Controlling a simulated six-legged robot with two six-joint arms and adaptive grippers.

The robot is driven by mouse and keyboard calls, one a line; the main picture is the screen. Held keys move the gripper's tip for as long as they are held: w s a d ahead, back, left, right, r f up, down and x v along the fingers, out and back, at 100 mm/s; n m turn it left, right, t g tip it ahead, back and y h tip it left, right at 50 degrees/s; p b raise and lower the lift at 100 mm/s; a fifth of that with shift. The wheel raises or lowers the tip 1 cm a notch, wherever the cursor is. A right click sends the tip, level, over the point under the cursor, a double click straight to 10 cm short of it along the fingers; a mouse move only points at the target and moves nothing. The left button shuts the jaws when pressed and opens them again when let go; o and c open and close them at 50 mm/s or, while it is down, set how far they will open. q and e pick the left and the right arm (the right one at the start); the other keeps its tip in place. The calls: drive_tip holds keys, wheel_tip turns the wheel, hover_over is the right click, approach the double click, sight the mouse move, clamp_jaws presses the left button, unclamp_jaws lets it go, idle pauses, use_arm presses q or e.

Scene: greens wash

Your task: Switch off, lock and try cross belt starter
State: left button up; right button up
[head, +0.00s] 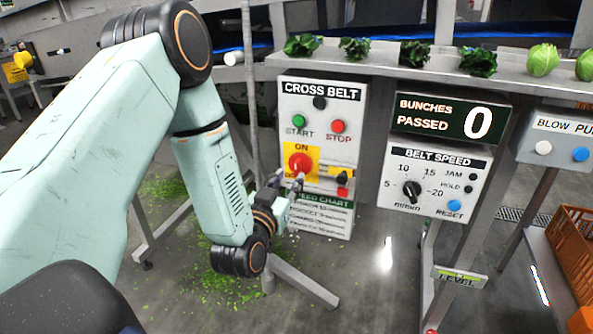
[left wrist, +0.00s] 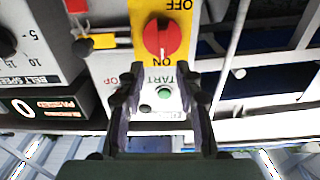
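The grey cross belt starter (head: 352,120) stands at the centre of the head view, with a green start button (head: 299,121) and a red stop button (head: 338,126). Below them a red rotary switch (head: 300,164) sits on a yellow plate. In the left wrist view the red switch (left wrist: 163,37) appears upside down, its ridge in line with ON. A yellow bar (head: 334,172) with a dark knob lies beside it; a red piece (head: 343,192) shows below. My left gripper (head: 289,182) is just in front of the switch, open and empty; its fingers (left wrist: 160,78) also show. My right gripper is out of view.
A belt speed box (head: 438,178) and a counter reading 0 (head: 450,118) stand to the right. A blow box (head: 562,140) and orange crate (head: 575,240) are farther right. Leafy bunches (head: 415,53) line the rail above. A speed chart (head: 322,214) hangs below the starter.

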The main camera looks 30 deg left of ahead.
sight(296, 167)
use_arm(q)
drive_tip(key=b+x, duration=0.1)
drive_tip(key=x, duration=0.5)
drive_tip(key=shift+s+a+f, duration=0.1)
drive_tip(key=shift+a+f, duration=0.05)
drive_tip(key=shift+a, duration=0.25)
drive_tip(key=shift+d, duration=0.2)
drive_tip(key=shift+c, duration=0.8)
clamp_jaws()
